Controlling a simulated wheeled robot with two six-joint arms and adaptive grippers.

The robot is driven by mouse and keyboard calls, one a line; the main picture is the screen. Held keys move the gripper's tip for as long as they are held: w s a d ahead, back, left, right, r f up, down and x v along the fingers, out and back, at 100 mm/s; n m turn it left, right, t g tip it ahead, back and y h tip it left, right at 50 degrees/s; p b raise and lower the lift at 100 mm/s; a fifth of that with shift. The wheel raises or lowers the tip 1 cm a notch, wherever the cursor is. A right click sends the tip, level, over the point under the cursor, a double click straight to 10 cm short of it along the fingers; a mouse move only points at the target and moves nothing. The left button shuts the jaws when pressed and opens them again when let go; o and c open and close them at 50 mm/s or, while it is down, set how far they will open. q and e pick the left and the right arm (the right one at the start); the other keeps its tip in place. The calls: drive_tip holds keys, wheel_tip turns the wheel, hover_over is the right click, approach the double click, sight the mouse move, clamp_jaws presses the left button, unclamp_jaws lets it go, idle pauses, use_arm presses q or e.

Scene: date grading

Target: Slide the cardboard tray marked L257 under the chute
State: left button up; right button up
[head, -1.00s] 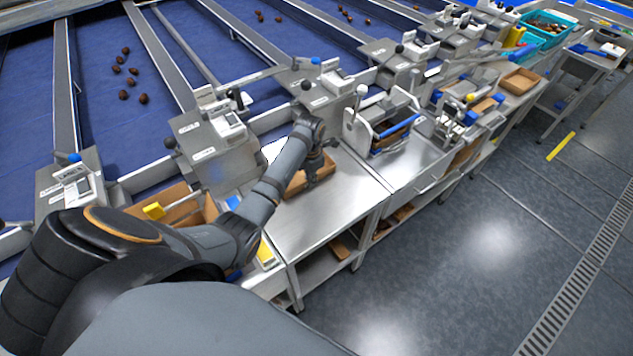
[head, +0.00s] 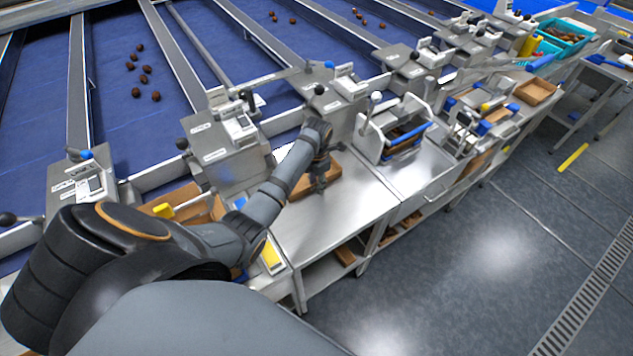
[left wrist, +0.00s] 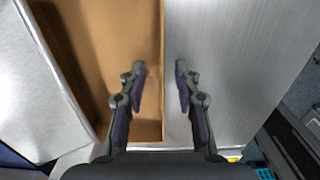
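The brown cardboard tray (head: 333,171) lies on the steel bench, just in front of the grey chute boxes (head: 325,108); no marking on it can be read. In the left wrist view the tray (left wrist: 105,40) fills the upper left and looks empty. My left gripper (head: 319,186) points down at the tray's near side. In the left wrist view the gripper (left wrist: 160,88) is open, one finger over the tray's inside and the other outside, with the tray's right wall between them. Whether the fingers touch the wall cannot be told. My right gripper is not in view.
The steel bench top (head: 325,220) is bare in front of the tray. A white frame with a blue bar (head: 405,135) stands to the right. Another cardboard tray (head: 205,208) sits to the left, partly behind my arm. Dates lie on blue belts behind.

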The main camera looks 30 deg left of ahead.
use_arm(q)
wheel_tip(320, 180, up, 8)
drive_tip(key=shift+f, duration=0.25)
idle(0.5)
